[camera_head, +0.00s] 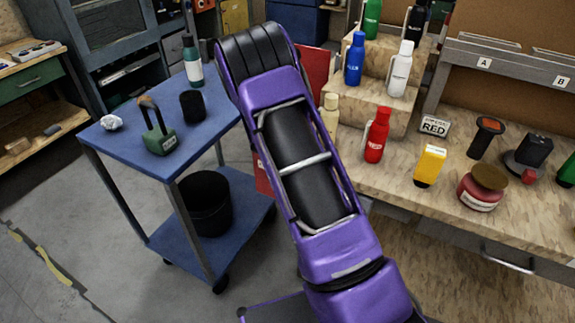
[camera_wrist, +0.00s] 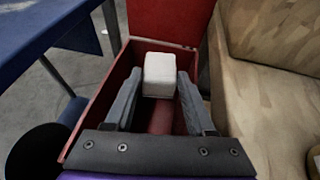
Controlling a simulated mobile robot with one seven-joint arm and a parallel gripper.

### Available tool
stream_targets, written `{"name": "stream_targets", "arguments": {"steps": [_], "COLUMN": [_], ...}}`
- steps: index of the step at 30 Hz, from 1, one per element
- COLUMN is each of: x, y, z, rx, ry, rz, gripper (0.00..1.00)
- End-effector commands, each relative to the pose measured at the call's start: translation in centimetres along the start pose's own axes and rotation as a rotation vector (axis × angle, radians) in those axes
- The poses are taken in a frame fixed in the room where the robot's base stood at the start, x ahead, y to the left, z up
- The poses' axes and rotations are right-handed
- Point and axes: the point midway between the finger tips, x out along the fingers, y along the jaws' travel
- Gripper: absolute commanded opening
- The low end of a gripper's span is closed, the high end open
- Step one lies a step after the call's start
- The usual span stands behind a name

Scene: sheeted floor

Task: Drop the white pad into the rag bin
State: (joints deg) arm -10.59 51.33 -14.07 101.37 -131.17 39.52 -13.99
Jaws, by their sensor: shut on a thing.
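The white pad (camera_wrist: 159,68) is a small pale block between the fingertips of my gripper (camera_wrist: 160,80) in the wrist view. My gripper is shut on it. The pad is over the opening of a red bin (camera_wrist: 94,116), which I take to be the rag bin. Its red lid (camera_wrist: 163,20) stands open behind the pad. How high the pad is above the bin's floor I cannot tell. In the head view my arm hides the gripper and pad. Only parts of the red bin (camera_head: 262,176) and its raised lid (camera_head: 315,68) show beside the arm.
A blue cart (camera_head: 165,165) stands left of the bin, with a black bucket (camera_head: 205,203) on its lower shelf and several items on top. A wooden workbench (camera_head: 400,160) with bottles stands close on the right. Open floor (camera_head: 60,220) lies at the left.

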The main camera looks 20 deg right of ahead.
Motion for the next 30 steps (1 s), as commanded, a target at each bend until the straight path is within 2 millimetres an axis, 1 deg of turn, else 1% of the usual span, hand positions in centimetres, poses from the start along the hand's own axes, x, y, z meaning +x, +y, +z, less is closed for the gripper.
{"name": "stream_targets", "arguments": {"steps": [1, 3, 11, 12, 17, 26, 29, 30], "x": [0.3, 0.4, 0.4, 0.4, 0.4, 0.2, -0.5, -1.0], "y": [0.0, 0.0, 0.0, 0.0, 0.0, -0.1, -0.1, 0.0], "z": [-0.6, -0.9, -0.9, -0.9, -0.9, -0.9, -0.9, -0.8], "rx": [0.0, -0.001, 0.0, 0.0, 0.0, 0.0, 0.0, 0.0], "ry": [-0.001, -0.001, -0.001, -0.001, -0.001, 0.001, 0.001, 0.001], "rz": [0.0, 0.0, 0.0, 0.0, 0.0, -0.002, -0.001, 0.0], "gripper": [0.0, 0.0, 0.0, 0.6, 0.89, 0.9, 0.9, 0.9]}}
